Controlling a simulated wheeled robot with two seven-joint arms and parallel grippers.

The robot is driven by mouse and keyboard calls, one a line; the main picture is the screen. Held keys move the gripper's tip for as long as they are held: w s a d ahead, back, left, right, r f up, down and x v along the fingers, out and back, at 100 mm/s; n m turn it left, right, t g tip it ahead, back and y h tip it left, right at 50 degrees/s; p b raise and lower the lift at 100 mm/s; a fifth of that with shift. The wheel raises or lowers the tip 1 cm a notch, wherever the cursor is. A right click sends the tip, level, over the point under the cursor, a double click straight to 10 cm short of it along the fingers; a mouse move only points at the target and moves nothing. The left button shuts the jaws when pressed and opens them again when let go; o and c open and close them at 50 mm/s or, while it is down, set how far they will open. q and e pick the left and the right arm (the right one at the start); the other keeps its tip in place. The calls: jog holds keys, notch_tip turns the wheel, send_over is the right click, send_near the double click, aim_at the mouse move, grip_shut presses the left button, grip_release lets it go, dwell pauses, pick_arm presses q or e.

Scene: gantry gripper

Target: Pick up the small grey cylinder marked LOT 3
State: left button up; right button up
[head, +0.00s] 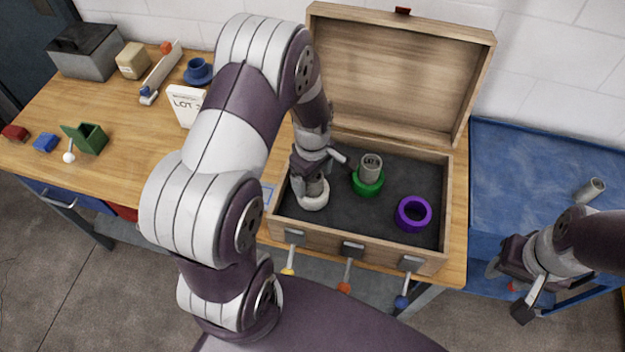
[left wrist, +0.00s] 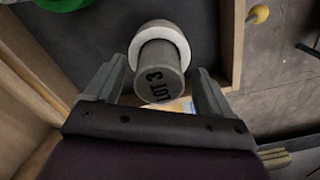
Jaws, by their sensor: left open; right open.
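The grey cylinder marked LOT 3 (left wrist: 158,72) stands in a white ring (left wrist: 163,30) in the left wrist view. In the head view the cylinder (head: 317,187) and white ring (head: 314,202) are at the left of the open wooden box. My left gripper (head: 318,170) is open above it. In the left wrist view my left gripper's fingers (left wrist: 160,78) lie on either side of the cylinder, with gaps visible; contact cannot be seen. My right gripper (head: 512,290) is open and empty by the blue cart.
A second grey cylinder (head: 371,166) stands in a green ring (head: 368,183). A purple ring (head: 401,217) is empty. Another grey cylinder (head: 590,190) lies on the blue cart (head: 525,165). The wooden box (head: 459,200) has raised walls and an open lid (head: 395,70). A white LOT sign (head: 184,104) stands left.

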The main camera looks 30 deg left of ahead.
pick_arm(q)
jog(key=shift+d+f, duration=0.15)
jog(key=shift+f, duration=0.75)
jog(key=shift+a+f, duration=0.15)
jog(key=shift+a, duration=0.05)
jog(key=c, duration=1.4)
jog(key=shift+c, duration=0.4)
jog(key=shift+w, duration=0.1)
